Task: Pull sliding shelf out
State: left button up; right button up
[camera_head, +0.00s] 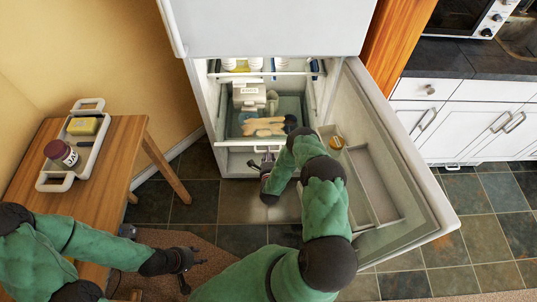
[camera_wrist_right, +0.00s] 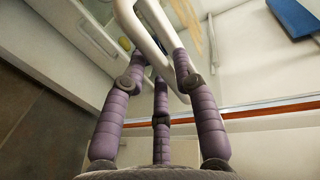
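The sliding shelf (camera_head: 240,140) sits low inside the open white fridge, with pale food pieces and boxes on it. Its front has a white handle, which shows in the right wrist view as a looped bar (camera_wrist_right: 149,38). My right gripper (camera_head: 266,166) is at the shelf front; in the right wrist view its purple fingers (camera_wrist_right: 161,72) converge on the handle bar, which lies between the fingertips. The arm hides part of the shelf front in the head view. My left gripper (camera_head: 187,270) is open and empty, low beside the wooden table.
The fridge door (camera_head: 415,205) stands wide open to the right, close to my right arm. A wooden table (camera_head: 120,155) at the left bears a white tray (camera_head: 88,153) with a jar and a yellow block. The tiled floor before the fridge is clear.

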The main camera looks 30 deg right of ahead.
jog(key=shift+o, duration=0.2)
jog(key=v, duration=1.2)
dwell(0.4)
jog(key=s+a+n+g+y, duration=0.1)
jog(key=a+n+g+y, duration=0.5)
jog(key=a+n+y, duration=0.5)
jog(key=s+a+r+n+g, duration=0.3)
jog(key=s+a+n, duration=0.2)
jog(key=s, duration=0.2)
jog(key=s+a+r+n+g+y, duration=0.1)
jog(key=s+a+r+n+g, duration=0.2)
jog(key=s+a+n, duration=0.2)
jog(key=s+n, duration=0.1)
jog(key=s, duration=0.2)
jog(key=shift+s+r+g, duration=0.2)
jog(key=shift+s+g, duration=0.1)
jog(key=shift+g, duration=0.1)
